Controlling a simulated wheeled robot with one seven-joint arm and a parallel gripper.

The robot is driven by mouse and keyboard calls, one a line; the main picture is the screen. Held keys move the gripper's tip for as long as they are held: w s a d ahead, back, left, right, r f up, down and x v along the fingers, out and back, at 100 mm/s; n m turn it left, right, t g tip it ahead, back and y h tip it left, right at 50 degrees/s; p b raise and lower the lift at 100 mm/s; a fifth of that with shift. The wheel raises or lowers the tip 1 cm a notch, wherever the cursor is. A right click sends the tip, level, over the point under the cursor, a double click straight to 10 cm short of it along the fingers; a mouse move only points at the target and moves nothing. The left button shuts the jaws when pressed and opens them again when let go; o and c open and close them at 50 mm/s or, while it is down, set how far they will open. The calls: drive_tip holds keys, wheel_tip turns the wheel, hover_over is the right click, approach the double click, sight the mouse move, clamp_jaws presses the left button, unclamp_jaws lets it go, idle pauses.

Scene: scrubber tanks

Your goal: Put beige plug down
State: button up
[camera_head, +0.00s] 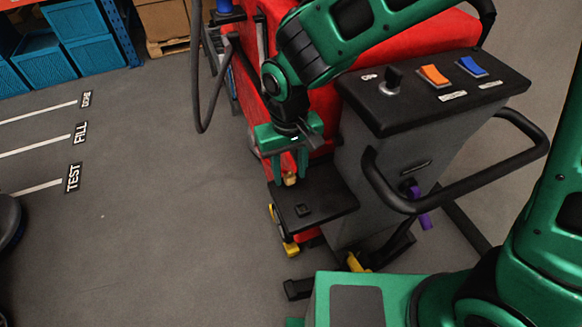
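The beige plug (290,180) is a small tan piece between the fingertips of my gripper (289,172). The green fingers stand on both sides of it and appear closed on it. The gripper points down over the back-left part of a small black shelf (334,205) on the machine's side. I cannot tell whether the plug's lower end touches the shelf. A small dark square piece (303,210) is on the shelf, in front of the plug.
The red scrubber machine (415,40) stands behind the gripper. Its grey console (372,165) has a black knob, orange and blue switches and a black handlebar (466,189). A purple part (424,220) hangs below. Grey floor marked TEST, FILL lies free at left; blue crates (40,58) stand behind.

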sight(290, 175)
wheel_tip(290, 175, up, 12)
drive_tip(key=shift+r, duration=0.15)
idle(0.3)
idle(0.4)
